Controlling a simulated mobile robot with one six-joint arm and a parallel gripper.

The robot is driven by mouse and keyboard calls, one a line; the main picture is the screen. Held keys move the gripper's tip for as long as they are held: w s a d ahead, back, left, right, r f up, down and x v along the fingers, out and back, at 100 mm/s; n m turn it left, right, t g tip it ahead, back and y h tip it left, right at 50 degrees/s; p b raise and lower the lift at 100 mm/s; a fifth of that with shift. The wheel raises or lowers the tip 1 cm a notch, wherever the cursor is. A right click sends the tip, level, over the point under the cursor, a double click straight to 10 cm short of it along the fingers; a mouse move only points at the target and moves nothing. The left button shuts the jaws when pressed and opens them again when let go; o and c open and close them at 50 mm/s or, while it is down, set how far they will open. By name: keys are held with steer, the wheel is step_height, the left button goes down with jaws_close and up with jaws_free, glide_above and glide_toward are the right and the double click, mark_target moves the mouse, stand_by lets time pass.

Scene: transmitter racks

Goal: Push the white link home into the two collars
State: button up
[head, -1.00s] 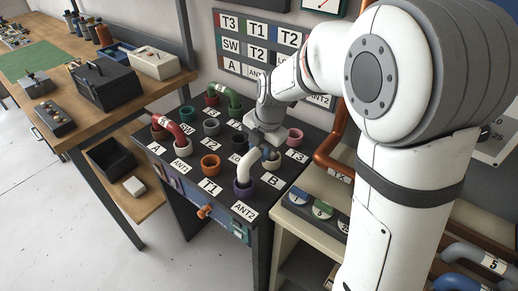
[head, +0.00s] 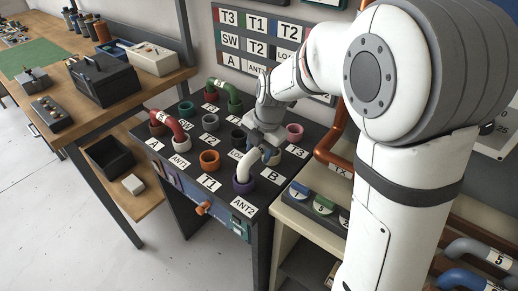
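The white link (head: 246,168) is a bent tube on the dark panel top. Its near end stands in the purple collar (head: 243,186) by the ANT2 label. Its arch rises toward a pale collar (head: 273,158) beside the B label, partly hidden behind the gripper. Whether its far end sits in that collar cannot be seen clearly. My gripper (head: 264,149) reaches down from behind, with its fingers around the upper part of the white link, and appears shut on it. How deep the near end sits is unclear.
A red link (head: 170,124) and a green link (head: 225,90) stand in other collars. An empty orange collar (head: 210,161) lies left of the white link. A wooden bench (head: 85,118) with boxes is at left. A copper pipe (head: 330,147) runs close on the right.

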steer(key=shift+o, duration=0.9)
steer(key=v, duration=0.7)
steer(key=shift+r, duration=0.4)
